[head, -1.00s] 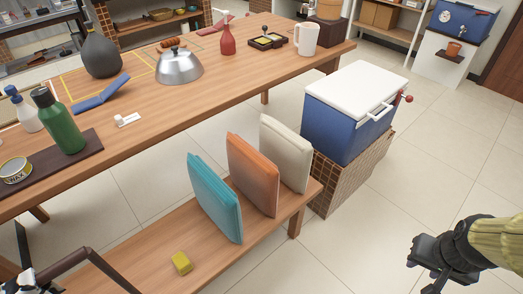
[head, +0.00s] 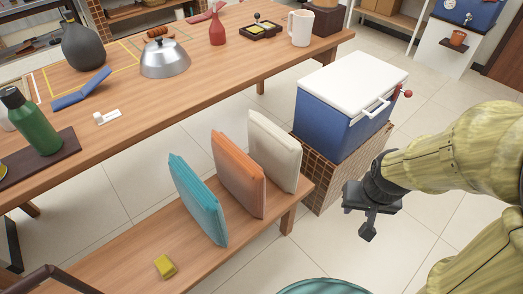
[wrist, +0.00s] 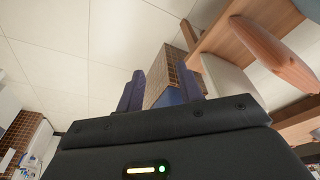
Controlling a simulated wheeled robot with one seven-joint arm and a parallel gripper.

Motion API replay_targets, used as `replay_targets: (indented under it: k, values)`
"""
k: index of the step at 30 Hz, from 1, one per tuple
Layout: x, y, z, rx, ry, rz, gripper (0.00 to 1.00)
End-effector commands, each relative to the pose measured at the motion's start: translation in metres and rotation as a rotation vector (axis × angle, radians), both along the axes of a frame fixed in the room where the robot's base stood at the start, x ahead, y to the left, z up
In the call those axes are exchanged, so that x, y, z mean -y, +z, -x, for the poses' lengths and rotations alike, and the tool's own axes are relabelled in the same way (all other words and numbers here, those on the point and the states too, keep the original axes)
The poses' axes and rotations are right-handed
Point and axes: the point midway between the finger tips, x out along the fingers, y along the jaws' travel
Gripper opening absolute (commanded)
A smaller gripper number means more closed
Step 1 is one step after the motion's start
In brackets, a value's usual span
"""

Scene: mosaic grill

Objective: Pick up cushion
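Three cushions stand upright in a row on the low wooden bench (head: 125,262): a teal one (head: 198,200), an orange one (head: 238,176) and a cream one (head: 273,152). The orange cushion (wrist: 265,55) and the cream cushion (wrist: 225,77) also show at the upper right of the wrist view. My gripper (head: 364,214) is right of the bench end, apart from all cushions. In the wrist view its two dark fingers (wrist: 160,90) are spread with nothing between them.
A blue cooler with a white lid (head: 345,105) stands on a tiled block (head: 328,172) behind my gripper. A yellow block (head: 165,266) lies on the bench. The long table (head: 215,85) behind holds a kettle, bottles and a mug. Tiled floor is clear between bench and table.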

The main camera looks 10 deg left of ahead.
Motion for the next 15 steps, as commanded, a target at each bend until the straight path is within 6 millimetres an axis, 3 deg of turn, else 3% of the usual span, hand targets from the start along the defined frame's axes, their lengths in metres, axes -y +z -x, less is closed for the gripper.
replay_targets:
  k: [8,11,15]
  values:
    - [0.0,0.0,0.0,0.0,0.0,0.0,0.36]
    - [0.0,0.0,-0.001,0.003,0.001,0.001,0.54]
    - [0.003,-0.006,-0.019,0.039,0.028,0.019,0.82]
